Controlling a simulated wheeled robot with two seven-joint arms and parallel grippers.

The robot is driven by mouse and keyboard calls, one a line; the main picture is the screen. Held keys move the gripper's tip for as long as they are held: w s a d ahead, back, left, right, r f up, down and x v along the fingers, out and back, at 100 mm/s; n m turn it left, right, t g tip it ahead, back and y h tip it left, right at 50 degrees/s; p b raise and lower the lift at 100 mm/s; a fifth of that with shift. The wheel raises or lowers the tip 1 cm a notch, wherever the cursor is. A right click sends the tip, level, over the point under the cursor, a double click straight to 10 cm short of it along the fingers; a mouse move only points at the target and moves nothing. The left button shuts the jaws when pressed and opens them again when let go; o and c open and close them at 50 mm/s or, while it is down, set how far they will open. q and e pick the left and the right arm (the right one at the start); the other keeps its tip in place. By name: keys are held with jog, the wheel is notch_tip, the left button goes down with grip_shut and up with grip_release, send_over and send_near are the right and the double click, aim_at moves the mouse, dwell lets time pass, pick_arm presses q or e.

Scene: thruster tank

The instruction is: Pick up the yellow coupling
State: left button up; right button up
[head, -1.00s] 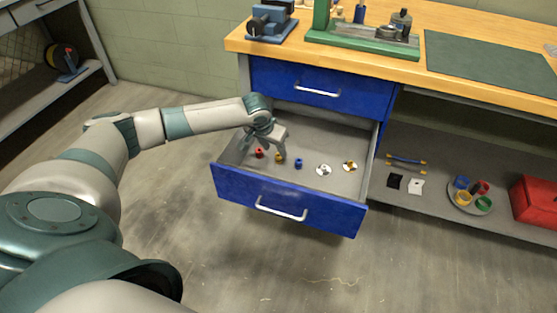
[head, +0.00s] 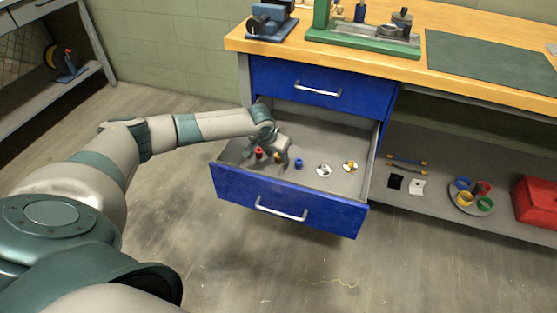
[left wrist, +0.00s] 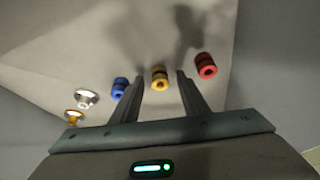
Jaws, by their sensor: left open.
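The yellow coupling (head: 278,159) stands on the floor of the open lower drawer, partly hidden by my left gripper (head: 275,155) in the head view. In the left wrist view the yellow coupling (left wrist: 159,78) shows between the two spread fingertips of the left gripper (left wrist: 160,76), with visible space on both sides. The left gripper is open and holds nothing. I cannot tell how far above the drawer floor its tips are. My right gripper is in neither view.
A red coupling (head: 259,153) and a blue coupling (head: 298,163) flank the yellow one in the drawer (head: 333,129). Two round metal parts, one white (head: 323,171) and one with orange (head: 350,166), lie to the right. The drawer's blue front (head: 288,200) stands toward me.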

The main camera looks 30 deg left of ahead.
aim_at(277, 158)
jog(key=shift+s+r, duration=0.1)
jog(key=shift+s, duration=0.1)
pick_arm(q)
jog(key=shift+c, duration=0.6)
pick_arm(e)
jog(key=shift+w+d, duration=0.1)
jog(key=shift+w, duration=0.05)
pick_arm(q)
grip_shut()
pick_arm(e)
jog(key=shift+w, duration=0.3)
